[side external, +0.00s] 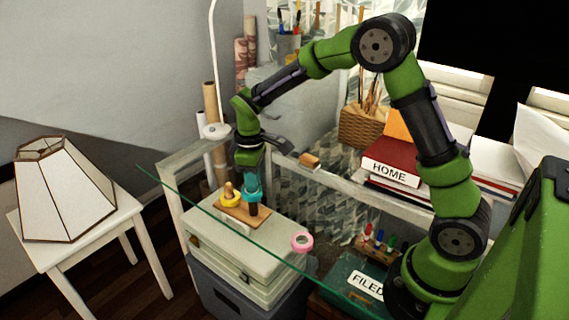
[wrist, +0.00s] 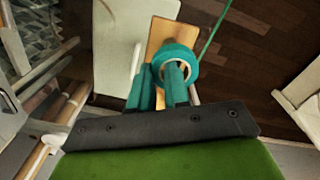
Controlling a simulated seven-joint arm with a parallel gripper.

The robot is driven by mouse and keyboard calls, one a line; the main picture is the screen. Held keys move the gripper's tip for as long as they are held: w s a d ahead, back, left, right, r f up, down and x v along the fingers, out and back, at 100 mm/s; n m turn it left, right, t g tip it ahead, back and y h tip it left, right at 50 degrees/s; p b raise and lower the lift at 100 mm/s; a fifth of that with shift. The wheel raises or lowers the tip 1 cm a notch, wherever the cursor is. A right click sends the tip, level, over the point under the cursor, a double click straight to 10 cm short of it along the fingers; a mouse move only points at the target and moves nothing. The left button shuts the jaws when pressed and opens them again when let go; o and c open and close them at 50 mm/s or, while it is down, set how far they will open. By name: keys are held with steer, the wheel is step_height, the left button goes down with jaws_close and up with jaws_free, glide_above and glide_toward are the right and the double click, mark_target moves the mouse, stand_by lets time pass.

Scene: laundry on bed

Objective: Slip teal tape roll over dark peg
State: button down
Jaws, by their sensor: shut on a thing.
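The teal tape roll (side external: 251,196) is in my gripper (side external: 251,182), low over the wooden peg board (side external: 232,211). In the wrist view my gripper (wrist: 160,82) has one teal finger in the hole of the teal roll (wrist: 186,55) and one outside, pinching its wall. The dark peg (side external: 253,210) shows just below the roll in the side view. I cannot tell whether its tip is inside the roll's hole. In the wrist view the peg is hidden, and the board (wrist: 160,35) shows behind the roll.
A yellow tape roll (side external: 231,200) sits around another peg on the same board. A greenish glass edge (side external: 195,202) crosses in front. A white rail (side external: 340,188) runs behind.

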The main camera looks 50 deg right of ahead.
steer(key=shift+f, duration=1.3)
steer(key=c, duration=1.1)
jaws_free()
steer(key=shift+s+a, duration=0.1)
steer(key=shift+o, duration=0.4)
steer(key=shift+a, duration=0.15)
step_height(320, 180, up, 18)
steer(key=d, duration=0.1)
steer(key=shift+w+r, duration=0.2)
steer(key=shift+r, duration=0.05)
